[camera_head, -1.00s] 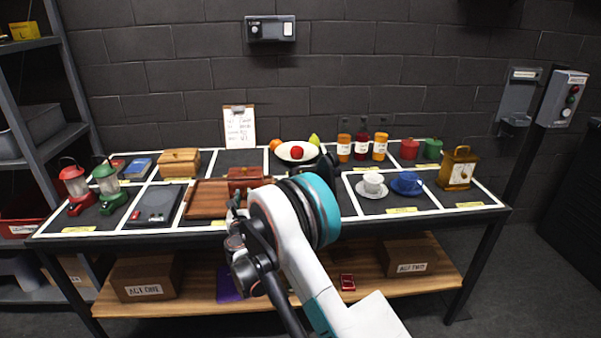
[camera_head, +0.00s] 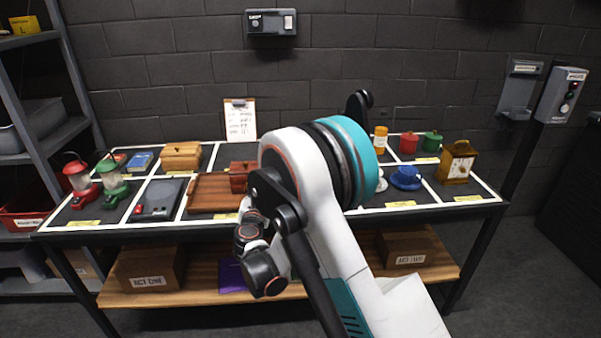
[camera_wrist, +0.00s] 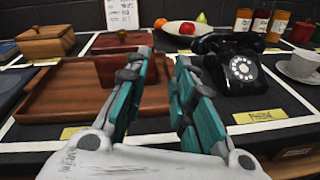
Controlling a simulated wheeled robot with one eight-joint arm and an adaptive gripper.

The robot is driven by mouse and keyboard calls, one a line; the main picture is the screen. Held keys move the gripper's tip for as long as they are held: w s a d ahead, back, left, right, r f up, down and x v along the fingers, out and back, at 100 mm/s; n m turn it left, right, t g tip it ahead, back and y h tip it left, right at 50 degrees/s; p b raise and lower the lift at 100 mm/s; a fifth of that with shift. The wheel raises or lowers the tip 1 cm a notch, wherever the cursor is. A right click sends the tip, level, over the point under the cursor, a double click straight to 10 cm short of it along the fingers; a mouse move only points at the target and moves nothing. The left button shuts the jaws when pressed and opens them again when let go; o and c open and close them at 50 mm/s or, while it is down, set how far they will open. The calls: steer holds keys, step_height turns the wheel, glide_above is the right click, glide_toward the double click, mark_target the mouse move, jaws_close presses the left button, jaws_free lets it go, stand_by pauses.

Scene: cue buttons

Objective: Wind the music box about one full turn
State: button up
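In the wrist view the box (camera_wrist: 119,70) is behind my left finger, at the right of the tray (camera_wrist: 60,97). I cannot make out a winding key or crank. My gripper (camera_wrist: 168,66) is open and empty, its teal-padded fingers apart. Its fingertips overlap the box's right side in that view; I see no clear contact. My arm hides the gripper's tips in the head view.
A black rotary telephone (camera_wrist: 238,68) is close to the right of my gripper. A white cup (camera_wrist: 303,65) is farther right. A lighter wooden box (camera_wrist: 46,41) is at back left. A plate with fruit (camera_wrist: 178,29) and several jars stand behind. A brass clock (camera_head: 456,163) is at right.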

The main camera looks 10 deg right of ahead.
steer(key=s+d+r+m+g+h, duration=0.1)
steer(key=s+d+r+m, duration=0.2)
steer(key=d+r, duration=0.2)
steer(key=s+d+r+m+g, duration=0.2)
steer(key=s+d+r+m, duration=0.1)
steer(key=d, duration=0.4)
step_height(320, 180, up, 2)
steer(key=shift+r+m+h+b, duration=0.25)
steer(key=shift+m+h+b, duration=0.15)
steer(key=shift+m, duration=0.4)
